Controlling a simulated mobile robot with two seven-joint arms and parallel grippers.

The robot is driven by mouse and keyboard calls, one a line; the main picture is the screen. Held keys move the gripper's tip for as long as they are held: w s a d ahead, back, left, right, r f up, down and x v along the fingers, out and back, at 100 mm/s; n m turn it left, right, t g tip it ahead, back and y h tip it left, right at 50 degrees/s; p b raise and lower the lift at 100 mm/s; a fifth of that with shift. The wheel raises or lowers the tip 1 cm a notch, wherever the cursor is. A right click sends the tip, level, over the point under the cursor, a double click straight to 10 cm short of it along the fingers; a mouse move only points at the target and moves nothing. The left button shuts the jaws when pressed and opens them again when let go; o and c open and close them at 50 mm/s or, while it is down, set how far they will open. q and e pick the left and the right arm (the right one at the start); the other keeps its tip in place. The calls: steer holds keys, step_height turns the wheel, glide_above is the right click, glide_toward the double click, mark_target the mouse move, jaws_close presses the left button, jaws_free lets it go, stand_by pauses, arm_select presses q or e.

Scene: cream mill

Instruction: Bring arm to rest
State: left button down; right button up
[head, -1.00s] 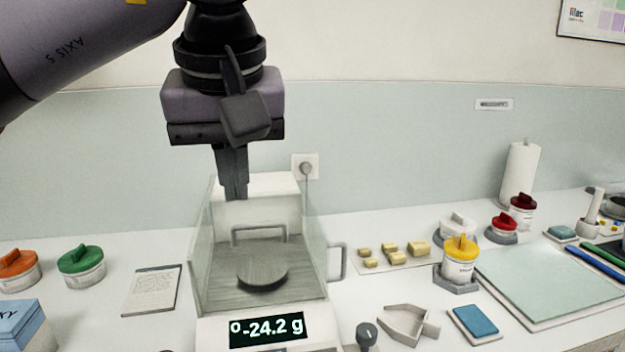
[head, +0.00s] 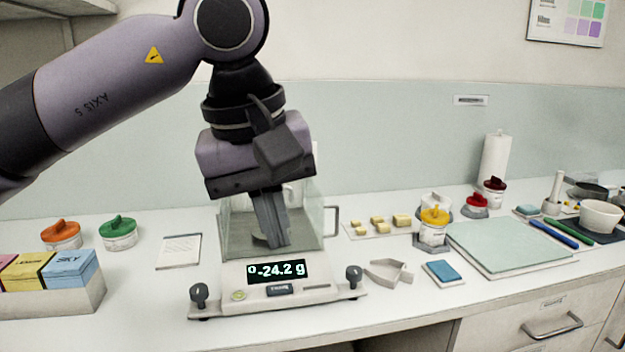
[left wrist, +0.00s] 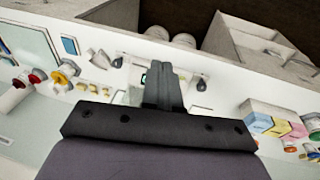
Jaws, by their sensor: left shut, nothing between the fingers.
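My right gripper is not in view.
To the left are an orange-lidded jar (head: 61,235), a green-lidded jar (head: 119,232) and a box of coloured packs (head: 50,288). A white card (head: 179,251) lies left of the balance.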

arm_select(q)
steer(key=s+d+f+n+g+h, duration=0.5)
steer(key=s+d+n+g+h, duration=0.4)
steer(key=d+h, duration=0.35)
steer(key=w+a+f+n+t+h, duration=0.25)
steer(key=w+n+t+h, duration=0.35)
steer(key=n, duration=0.5)
steer(key=w+a+f+n+t+h, duration=0.1)
steer(key=w+a+n+t+h, duration=0.3)
steer(key=n+t, duration=0.5)
steer(key=w+a+f+n+t+y, duration=0.2)
steer(key=a+f+n+t+y, duration=0.4)
steer(key=n, duration=0.5)
steer(key=w+a+f+n+t+y, duration=0.1)
steer(key=a+f+n+t+y, duration=0.2)
steer(key=f+n+t+y, duration=0.65)
steer(key=s+a+f+n+g+y, duration=0.2)
steer(key=s+a+f+n+g, duration=0.2)
steer(key=f, duration=0.4)
steer(key=s+a+f+n+g+y, duration=0.2)
steer(key=s+a+f+n+g, duration=0.2)
steer(key=s+f+n, duration=0.3)
steer(key=s+a+f+n+g+y, duration=0.2)
steer(key=s+a+f+n+g, duration=0.3)
steer(key=f, duration=0.5)
steer(key=shift+s+a+f+n, duration=0.2)
steer(key=shift+s+n, duration=0.05)
steer(key=shift+n, duration=0.6)
